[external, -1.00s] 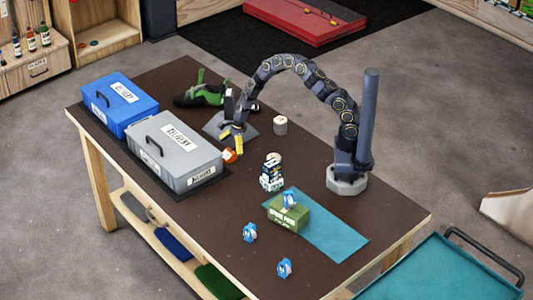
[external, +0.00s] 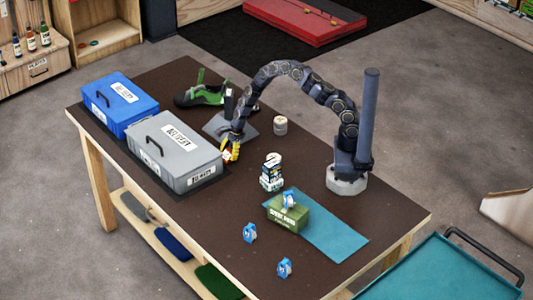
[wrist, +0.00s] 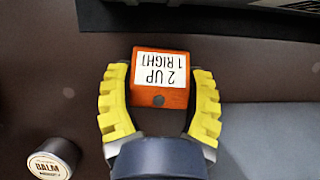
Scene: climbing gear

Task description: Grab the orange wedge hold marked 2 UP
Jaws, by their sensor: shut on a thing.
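The orange wedge hold (wrist: 172,100) shows in the wrist view with a white label reading "2 UP" and "1 RIGHT", upside down in the picture. My gripper (wrist: 159,76) has its yellow fingers on either side of it and is shut on it. In the external view my gripper (external: 231,148) points down at the table beside the grey box, and the hold is mostly hidden by the fingers. Whether the hold touches the table is hard to tell.
A grey lidded box (external: 178,153) stands just left of my gripper, with a blue box (external: 120,102) behind it. A green and black shoe (external: 203,92) lies farther back. A balm tin (wrist: 50,162) is nearby. A green box (external: 289,217) and small blue items stand at the front.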

